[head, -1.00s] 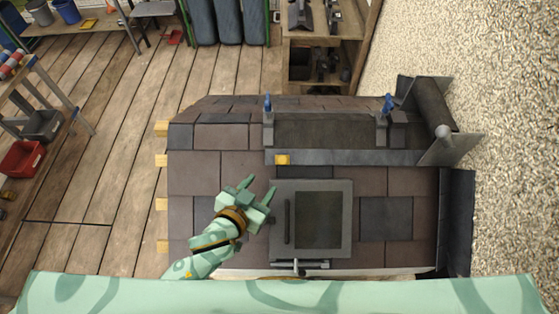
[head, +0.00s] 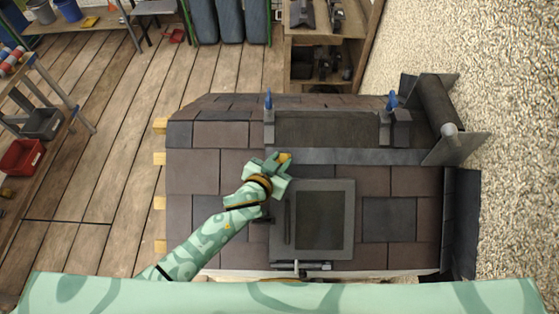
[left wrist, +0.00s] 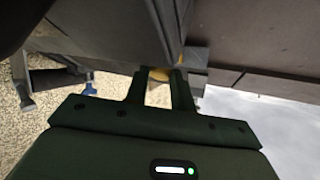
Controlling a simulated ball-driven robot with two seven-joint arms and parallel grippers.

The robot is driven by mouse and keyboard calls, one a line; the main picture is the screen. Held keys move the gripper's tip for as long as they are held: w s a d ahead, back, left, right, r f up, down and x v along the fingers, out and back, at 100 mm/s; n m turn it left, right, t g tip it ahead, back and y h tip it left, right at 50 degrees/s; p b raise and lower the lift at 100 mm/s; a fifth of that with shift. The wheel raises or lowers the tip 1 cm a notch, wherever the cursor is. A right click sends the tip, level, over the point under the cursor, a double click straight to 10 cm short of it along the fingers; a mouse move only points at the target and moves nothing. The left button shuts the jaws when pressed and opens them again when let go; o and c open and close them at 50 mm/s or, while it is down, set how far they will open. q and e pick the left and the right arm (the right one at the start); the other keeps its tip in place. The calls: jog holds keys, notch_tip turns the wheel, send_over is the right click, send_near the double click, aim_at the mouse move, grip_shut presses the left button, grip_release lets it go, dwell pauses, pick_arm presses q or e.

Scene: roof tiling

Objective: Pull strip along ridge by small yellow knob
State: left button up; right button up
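The small yellow knob (head: 286,157) sits at the left end of the grey strip (head: 355,157), which runs left to right below the dark ridge opening. My left gripper (head: 281,162) is right at the knob, with its fingers hiding the strip's left end. In the left wrist view the two fingers (left wrist: 161,76) stand apart, with yellow of the knob (left wrist: 181,68) showing by the right fingertip. No firm grip on it can be seen. My right gripper is in neither view.
A framed roof window (head: 346,220) lies just below the strip, near my left forearm. Two blue-topped clamps (head: 268,104) (head: 391,103) stand at the ridge. A dark roll-shaped cap (head: 437,103) with a plate stands at the right end.

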pick_arm(q)
grip_shut()
jog(key=shift+a, duration=0.35)
jog(key=a+p, duration=0.1)
jog(key=a, duration=0.3)
jog(key=a+p, duration=0.2)
jog(key=a, duration=0.2)
jog(key=a+p, duration=0.1)
jog(key=a, duration=0.4)
jog(key=shift+r, duration=0.25)
jog(key=a+p, duration=0.1)
jog(key=a, duration=1.4)
jog(key=shift+w+f, duration=0.1)
jog(key=shift+f, duration=0.05)
jog(key=shift+a, duration=0.1)
jog(key=o, duration=0.7)
grip_release()
jog(key=shift+f, duration=0.1)
